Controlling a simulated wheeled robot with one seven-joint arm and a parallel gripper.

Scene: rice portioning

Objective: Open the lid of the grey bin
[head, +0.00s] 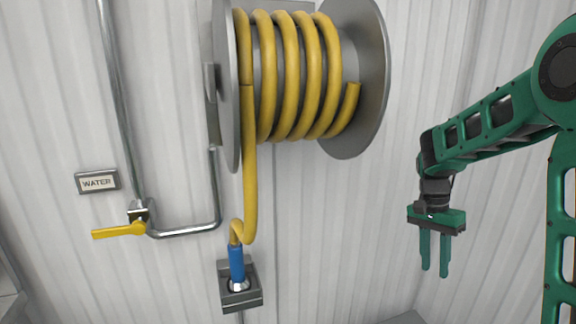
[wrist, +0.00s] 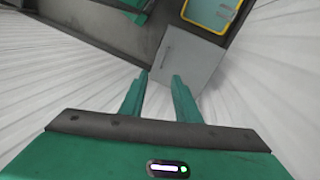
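My gripper (head: 434,272) hangs pointing down at the right of the head view, with a gap between its two green fingers. In the wrist view the gripper (wrist: 160,78) is open with nothing between the fingers. A light grey, flat-topped boxy shape (wrist: 186,58) lies beyond the fingertips and may be the grey bin with its lid down; I cannot tell for sure. A small grey edge (head: 404,318) at the bottom of the head view may be the same thing. Most of it is out of that view. The gripper appears apart from it.
A hose reel (head: 372,70) with a yellow hose (head: 250,150) is on the corrugated wall. A blue nozzle (head: 237,264) sits in a holder below. A yellow valve handle (head: 118,229) and WATER sign (head: 97,182) are left. A yellow-edged panel (wrist: 212,12) shows beyond the grey shape.

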